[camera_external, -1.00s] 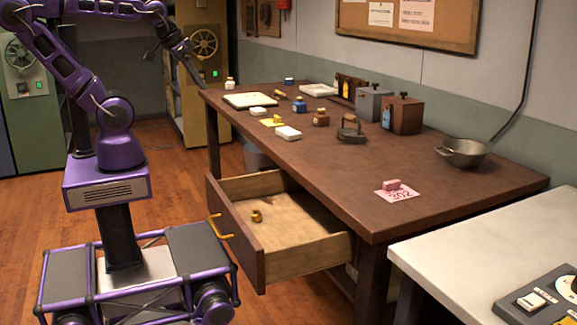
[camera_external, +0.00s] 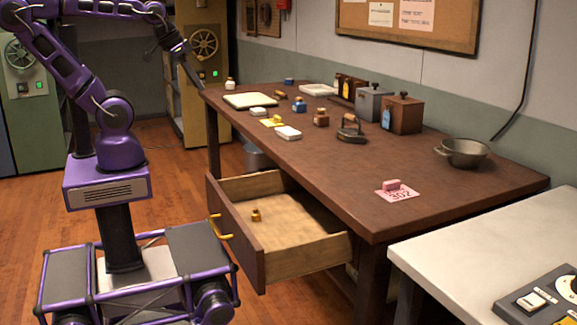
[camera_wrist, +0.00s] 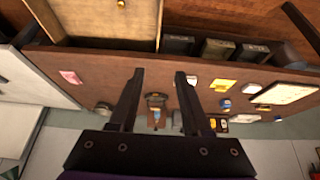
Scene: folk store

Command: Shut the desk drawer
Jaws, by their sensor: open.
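The desk drawer (camera_external: 300,258) is pulled well out of the brown desk (camera_external: 440,200). Its front has a yellow handle (camera_external: 220,228) facing my base. A small brass-coloured object (camera_external: 256,215) lies inside the drawer. In the wrist view the open drawer (camera_wrist: 105,18) shows at the top left, beyond the desk edge. My gripper (camera_wrist: 159,74) is open and empty, its two dark fingers apart over the desktop. In the external view my gripper (camera_external: 191,70) hangs near the desk's far left corner, above and well away from the drawer, not touching it.
A pale table (camera_external: 500,235) stands at right. The floor (camera_external: 165,185) left of the drawer front is clear.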

